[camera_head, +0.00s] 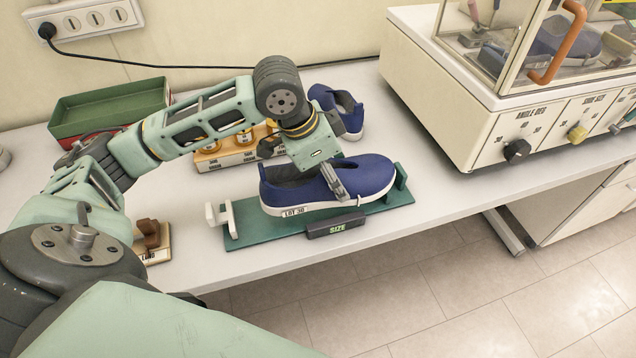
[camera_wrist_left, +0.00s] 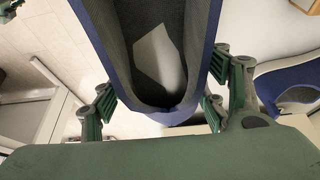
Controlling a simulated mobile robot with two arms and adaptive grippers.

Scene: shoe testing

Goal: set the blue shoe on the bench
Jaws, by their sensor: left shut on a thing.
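The blue shoe (camera_head: 365,173) with a white sole and a "LOT" label is over the green size gauge (camera_head: 250,228), between its end stops. I cannot tell whether its sole touches the gauge. My left gripper (camera_head: 335,183) is shut on the shoe from above, a finger on its near side. The left wrist view shows the shoe's dark opening (camera_wrist_left: 150,50) between the fingers (camera_wrist_left: 160,103). The gauge stands on the white bench (camera_head: 450,190). A second blue shoe (camera_head: 347,105) lies behind my gripper. My right gripper is not in view.
A glass-fronted test machine (camera_head: 450,100) with knobs stands at the back right. A green open box (camera_head: 105,110) and a wooden block with round pieces (camera_head: 225,152) stand behind my arm. A small brown item (camera_head: 150,240) is at the front left. Bench right of the gauge is clear.

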